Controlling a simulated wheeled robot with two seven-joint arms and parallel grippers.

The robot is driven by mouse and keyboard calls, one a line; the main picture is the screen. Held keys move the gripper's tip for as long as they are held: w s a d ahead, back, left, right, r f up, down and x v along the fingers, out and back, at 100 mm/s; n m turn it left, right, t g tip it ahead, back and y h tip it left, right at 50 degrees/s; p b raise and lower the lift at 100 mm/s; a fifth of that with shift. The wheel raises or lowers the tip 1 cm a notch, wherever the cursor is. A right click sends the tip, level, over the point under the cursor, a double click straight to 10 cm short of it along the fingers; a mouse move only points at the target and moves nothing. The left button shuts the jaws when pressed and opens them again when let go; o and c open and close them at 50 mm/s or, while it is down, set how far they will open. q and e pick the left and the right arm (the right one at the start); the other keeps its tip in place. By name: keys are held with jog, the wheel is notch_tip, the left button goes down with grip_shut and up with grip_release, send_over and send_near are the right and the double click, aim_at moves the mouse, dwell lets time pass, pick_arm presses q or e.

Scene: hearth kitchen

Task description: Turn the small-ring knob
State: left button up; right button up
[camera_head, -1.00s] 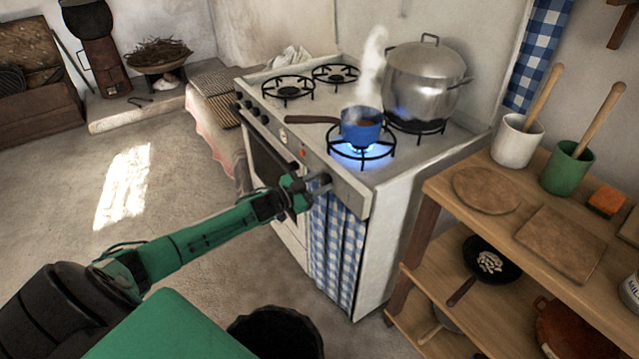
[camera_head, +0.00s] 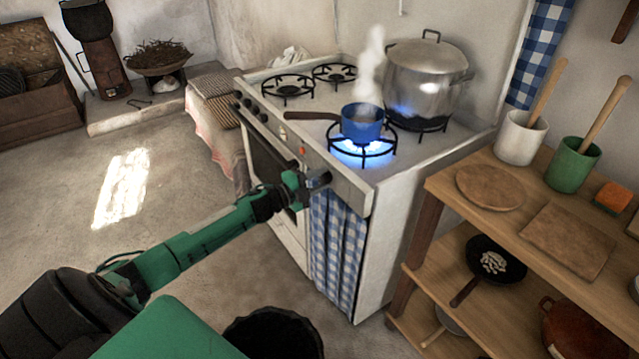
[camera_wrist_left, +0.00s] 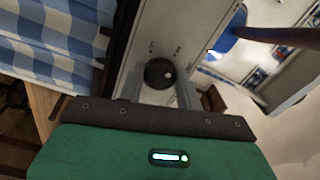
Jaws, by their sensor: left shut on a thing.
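The dark round knob (camera_wrist_left: 158,73), with a pale dot on its face, sits on the stove's front panel (camera_head: 345,190) in the left wrist view. My left gripper (camera_head: 319,181) is at the right end of that panel, shut on the knob. In the head view the gripper hides the knob. The small blue saucepan (camera_head: 361,124) stands upright on the front right ring (camera_head: 363,152), with a bright blue flame under it and steam above. My right gripper is not in view.
A large steel pot (camera_head: 427,80) stands on the back right ring. The two left rings (camera_head: 289,86) are bare. The saucepan's handle points left. Floor on the left is clear.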

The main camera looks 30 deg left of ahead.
pick_arm(q)
jog(key=m+b, duration=0.5)
jog(key=m, duration=0.5)
jog(key=shift+f+b, duration=0.2)
jog(key=shift+b, duration=0.1)
jog(key=shift+d+m+b, duration=0.1)
jog(key=shift+m+b, duration=0.3)
jog(key=shift+m, duration=0.6)
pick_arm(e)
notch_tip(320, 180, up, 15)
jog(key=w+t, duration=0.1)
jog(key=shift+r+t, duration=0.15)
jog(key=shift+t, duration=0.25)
pick_arm(q)
jog(key=o, duration=1)
jog(key=shift+r, duration=0.1)
jog(key=shift+s, duration=0.1)
jog(key=v, duration=1.3)
jog(key=shift+s+a, duration=0.25)
jog(key=shift+s, duration=0.1)
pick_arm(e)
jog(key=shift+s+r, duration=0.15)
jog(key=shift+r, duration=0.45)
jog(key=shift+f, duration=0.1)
